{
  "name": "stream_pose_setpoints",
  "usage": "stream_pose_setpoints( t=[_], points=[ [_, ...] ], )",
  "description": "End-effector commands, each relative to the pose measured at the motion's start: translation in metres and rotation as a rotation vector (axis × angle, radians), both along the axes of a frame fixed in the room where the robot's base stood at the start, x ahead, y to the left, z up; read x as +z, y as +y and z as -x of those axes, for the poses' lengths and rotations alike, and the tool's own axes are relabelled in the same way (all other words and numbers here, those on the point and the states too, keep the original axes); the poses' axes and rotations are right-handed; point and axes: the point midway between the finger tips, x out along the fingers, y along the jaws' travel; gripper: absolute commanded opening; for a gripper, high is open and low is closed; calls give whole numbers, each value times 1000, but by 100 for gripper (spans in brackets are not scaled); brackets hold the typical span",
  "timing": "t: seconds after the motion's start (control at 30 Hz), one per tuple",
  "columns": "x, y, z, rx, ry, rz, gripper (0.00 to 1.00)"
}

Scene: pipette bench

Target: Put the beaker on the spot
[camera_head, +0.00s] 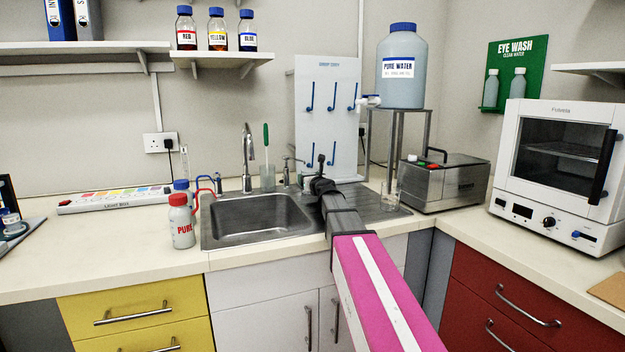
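A small clear glass beaker (391,196) stands upright on the ribbed drainer at the right of the sink, below the water tank's tap. Another clear glass vessel (267,180), with a green-handled brush in it, stands behind the basin. My arm reaches in from the lower right, and my gripper (321,178) is a dark shape over the back right of the sink, left of the beaker and apart from it. Its fingers are too small and dark to tell open from shut. I cannot make out a marked spot.
The sink basin (262,215) is empty. A peg board (328,120) and the PURE WATER tank (401,70) on a metal stand rise behind. A metal water bath (446,180) and white oven (558,172) stand right.

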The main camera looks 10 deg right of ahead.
Motion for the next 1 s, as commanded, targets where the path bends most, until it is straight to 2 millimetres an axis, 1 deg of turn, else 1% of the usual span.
stream_pose_setpoints(
  t=[0.37,0.4,0.43,0.47,0.87,1.0],
  points=[
    [-3,0,0,0,0,-1,47],
    [-3,0,0,0,0,-1,82],
    [-3,0,0,0,0,-1,92],
    [-3,0,0,0,0,-1,98],
    [0,0,0,0,0,1,98],
    [-1,-2,14,0,0,0,98]
  ],
)
